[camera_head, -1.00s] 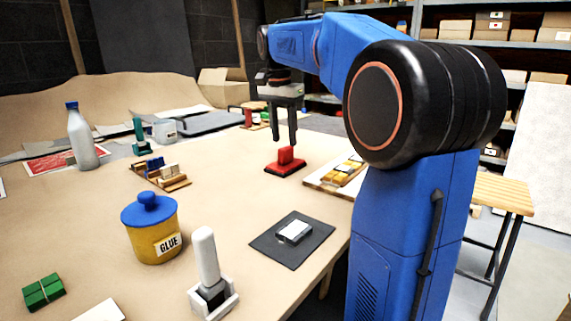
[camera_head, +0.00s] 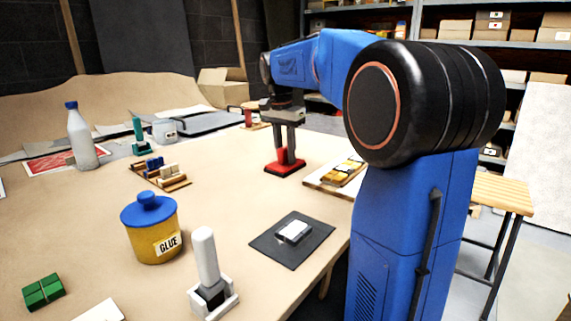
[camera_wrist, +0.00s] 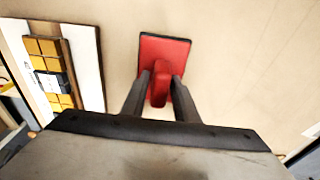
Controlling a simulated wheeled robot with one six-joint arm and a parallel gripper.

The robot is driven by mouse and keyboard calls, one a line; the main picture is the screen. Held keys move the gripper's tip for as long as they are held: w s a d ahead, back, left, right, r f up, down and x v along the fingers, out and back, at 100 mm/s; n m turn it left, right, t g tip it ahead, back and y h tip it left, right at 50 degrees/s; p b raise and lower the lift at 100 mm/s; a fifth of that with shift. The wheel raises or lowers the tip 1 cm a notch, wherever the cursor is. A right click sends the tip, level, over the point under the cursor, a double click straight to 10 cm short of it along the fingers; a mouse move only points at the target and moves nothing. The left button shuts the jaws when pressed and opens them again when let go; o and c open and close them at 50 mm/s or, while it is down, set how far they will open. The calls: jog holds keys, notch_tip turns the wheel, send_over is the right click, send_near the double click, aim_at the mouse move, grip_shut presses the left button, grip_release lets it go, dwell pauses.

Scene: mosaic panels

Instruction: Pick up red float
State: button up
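The red float (camera_head: 284,168) is a red block with an upright red handle on a thin dark base, lying on the tan tabletop. My gripper (camera_head: 287,155) is lowered over it, with its two dark fingers on either side of the handle. In the wrist view, the red float (camera_wrist: 164,52) lies below, and its handle stands between the fingertips of my gripper (camera_wrist: 161,82). The fingers are open around the handle; whether either one touches it is hard to tell.
A white board with yellow tiles (camera_head: 345,172) lies right of the float. A wooden rack (camera_head: 160,172), a glue pot (camera_head: 152,230) and a dark mat (camera_head: 272,247) with a white block are nearby. The table between float and glue pot is clear.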

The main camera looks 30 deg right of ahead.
grip_shut()
jog(key=shift+r, duration=0.1)
notch_tip(320, 180, up, 10)
jog(key=shift+f, duration=0.1)
dwell(0.4)
